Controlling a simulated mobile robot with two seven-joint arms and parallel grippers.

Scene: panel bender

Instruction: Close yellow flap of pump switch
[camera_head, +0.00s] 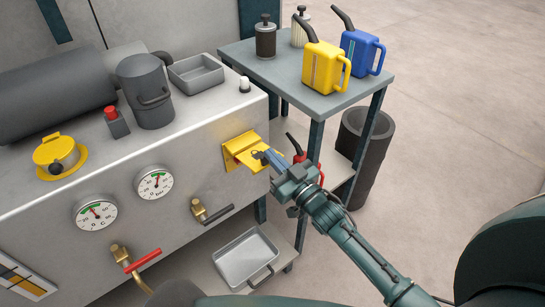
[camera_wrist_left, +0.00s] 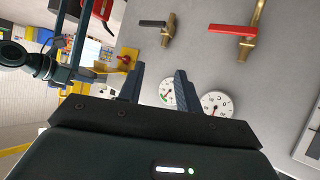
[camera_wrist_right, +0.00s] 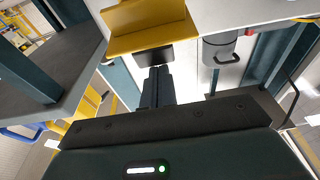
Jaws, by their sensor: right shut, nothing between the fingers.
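The yellow flap piece (camera_head: 242,150) of the pump switch is on the front face of the grey machine, near its right end. A part of it juts out from the face. My right gripper (camera_head: 260,156) is shut and empty, its tips at the right side of the yellow piece; whether they touch it cannot be told. In the right wrist view the yellow piece (camera_wrist_right: 152,24) is just beyond the shut fingers (camera_wrist_right: 157,72), with a dark block (camera_wrist_right: 153,57) below it. My left gripper (camera_wrist_left: 158,82) is open and empty in the left wrist view, outside the head view.
Gauges (camera_head: 154,182), a black-handled valve (camera_head: 212,211) and a red-handled valve (camera_head: 136,260) are on the machine front. A side table (camera_head: 270,62) with yellow and blue cans stands close behind my right gripper. A grey tray (camera_head: 246,257) is below.

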